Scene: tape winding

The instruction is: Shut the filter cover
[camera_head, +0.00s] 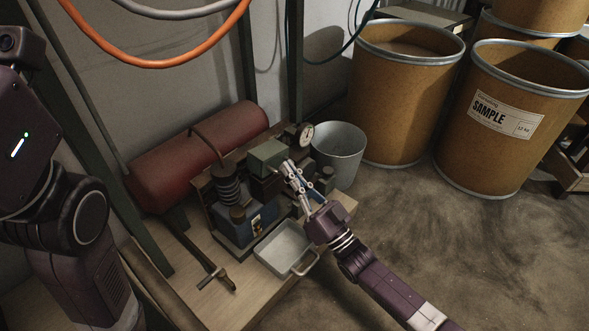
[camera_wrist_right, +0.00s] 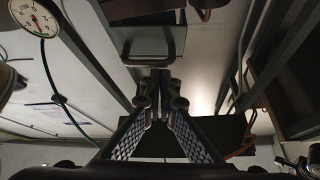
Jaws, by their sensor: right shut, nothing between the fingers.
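A green box-shaped part (camera_head: 268,156), which looks like the filter cover, sits on top of the dark machine (camera_head: 235,215) on the bench. In the right wrist view a green box with a bar handle (camera_wrist_right: 150,42) lies just beyond my fingertips. I cannot tell how far the cover stands open. My right gripper (camera_head: 288,170) is shut and empty, its fingertips close to the right side of the green part. Its fingers (camera_wrist_right: 160,88) meet in the right wrist view; contact with the box is unclear. My left arm shows at the left edge, but its gripper is out of view.
A red tank (camera_head: 195,150) lies behind the machine. A round gauge (camera_head: 304,134) and a metal bucket (camera_head: 338,150) stand to the right. A metal tray (camera_head: 284,247) is on the bench front, below my right gripper. Large drums (camera_head: 405,90) stand on open floor at right.

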